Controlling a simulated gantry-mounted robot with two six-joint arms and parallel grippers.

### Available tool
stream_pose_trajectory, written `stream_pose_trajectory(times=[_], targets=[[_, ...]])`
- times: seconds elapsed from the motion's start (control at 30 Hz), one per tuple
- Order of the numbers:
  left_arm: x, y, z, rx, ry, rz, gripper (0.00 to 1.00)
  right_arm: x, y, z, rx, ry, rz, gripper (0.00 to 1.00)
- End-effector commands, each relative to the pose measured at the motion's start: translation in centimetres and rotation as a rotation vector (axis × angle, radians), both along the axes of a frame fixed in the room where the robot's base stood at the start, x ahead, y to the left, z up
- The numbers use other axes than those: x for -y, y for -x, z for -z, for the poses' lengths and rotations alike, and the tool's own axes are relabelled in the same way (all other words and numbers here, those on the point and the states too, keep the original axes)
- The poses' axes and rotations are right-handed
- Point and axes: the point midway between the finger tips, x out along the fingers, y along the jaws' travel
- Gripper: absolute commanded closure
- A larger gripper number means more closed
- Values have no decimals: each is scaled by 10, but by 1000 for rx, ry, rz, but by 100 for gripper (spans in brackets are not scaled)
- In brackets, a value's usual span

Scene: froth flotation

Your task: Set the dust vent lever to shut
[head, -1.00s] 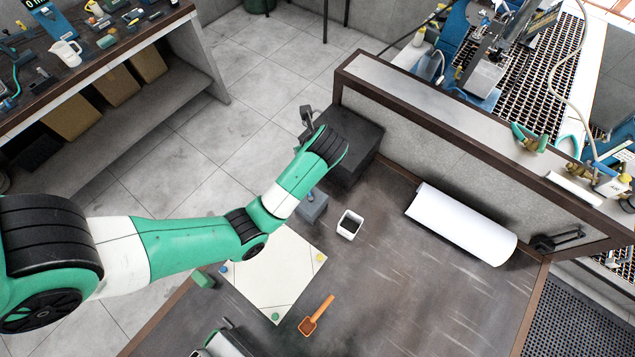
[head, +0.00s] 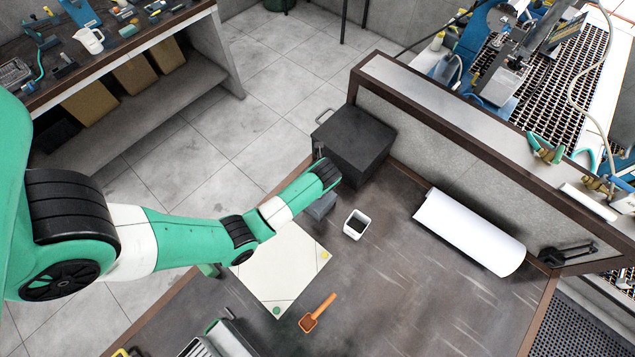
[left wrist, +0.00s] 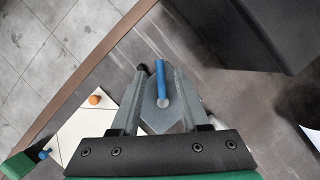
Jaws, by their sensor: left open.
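A blue lever (left wrist: 161,80) with a pale round end rises from a grey base (left wrist: 155,118) in the left wrist view. I take it to be the dust vent lever; no label is readable. My left gripper (left wrist: 156,70) is open, with a finger on each side of the lever. I cannot tell whether either finger touches it. In the head view the grey base (head: 322,208) shows beside my left wrist, and the lever is hidden behind my arm. My right gripper is not in view.
A black box (head: 355,142) with a handle stands close to my left wrist. A white cup (head: 356,224), an orange scoop (head: 315,315) and a white roll (head: 470,232) lie around the bench. A pale board (head: 280,270) lies below my arm. The bench's middle is clear.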

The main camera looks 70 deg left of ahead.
Motion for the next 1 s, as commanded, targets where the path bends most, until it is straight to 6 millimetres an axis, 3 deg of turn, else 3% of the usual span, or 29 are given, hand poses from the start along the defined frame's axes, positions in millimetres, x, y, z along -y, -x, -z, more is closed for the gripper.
stream_pose_trajectory(times=[0.1, 0.37, 0.6, 0.87, 1.0], targets=[[-3, -1, 9, 0, 0, 0, 55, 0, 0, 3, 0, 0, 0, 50], [-4, -1, 10, 1, 0, 0, 55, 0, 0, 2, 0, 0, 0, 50], [-4, -1, 9, 1, 0, 0, 98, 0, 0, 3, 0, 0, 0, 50], [-4, -1, 9, 1, 0, 0, 100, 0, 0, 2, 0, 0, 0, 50], [-3, -2, 4, -1, 2, 65, 100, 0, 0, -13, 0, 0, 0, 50]])
